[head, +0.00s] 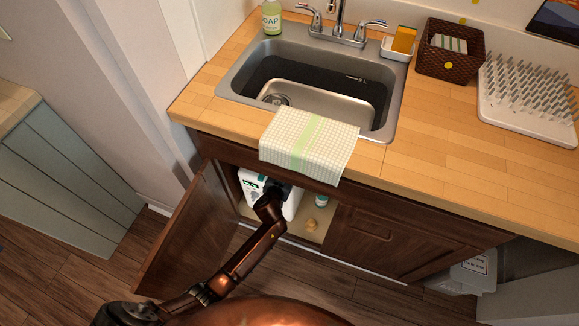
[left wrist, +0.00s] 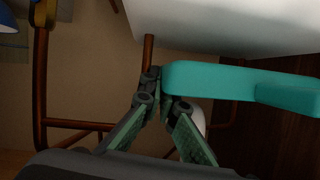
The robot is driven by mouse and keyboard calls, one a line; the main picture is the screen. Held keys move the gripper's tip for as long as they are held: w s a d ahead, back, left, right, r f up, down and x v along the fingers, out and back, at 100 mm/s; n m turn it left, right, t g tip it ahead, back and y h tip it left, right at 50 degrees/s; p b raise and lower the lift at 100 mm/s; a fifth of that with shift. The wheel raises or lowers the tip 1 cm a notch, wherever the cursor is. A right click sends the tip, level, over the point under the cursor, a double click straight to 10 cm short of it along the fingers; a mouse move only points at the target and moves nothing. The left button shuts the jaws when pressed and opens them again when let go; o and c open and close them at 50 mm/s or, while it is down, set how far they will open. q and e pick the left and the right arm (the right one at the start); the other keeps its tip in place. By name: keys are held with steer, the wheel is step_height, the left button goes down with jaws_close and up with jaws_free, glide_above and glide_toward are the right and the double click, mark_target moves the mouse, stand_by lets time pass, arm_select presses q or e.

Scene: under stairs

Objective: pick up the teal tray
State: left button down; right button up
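In the head view my left gripper (head: 272,192) is dark and partly hidden inside the cabinet under the sink. My right gripper is not in view.
The open cabinet door (head: 187,232) stands left of my arm. A white container (head: 252,188) is beside the gripper, with a small bottle (head: 321,201) to the right. A towel (head: 308,143) hangs over the counter edge above. Copper-coloured pipes (left wrist: 40,95) are at the left.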

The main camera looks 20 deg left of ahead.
arm_select(q)
steer(key=shift+s, duration=0.8)
steer(key=s+p, duration=0.2)
steer(key=s, duration=1.4)
steer(key=shift+d+p, duration=0.2)
steer(key=shift+p, duration=0.2)
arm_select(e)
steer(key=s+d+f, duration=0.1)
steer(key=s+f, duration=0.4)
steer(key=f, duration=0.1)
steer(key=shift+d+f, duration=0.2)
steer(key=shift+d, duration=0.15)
arm_select(q)
steer(key=shift+s, duration=0.1)
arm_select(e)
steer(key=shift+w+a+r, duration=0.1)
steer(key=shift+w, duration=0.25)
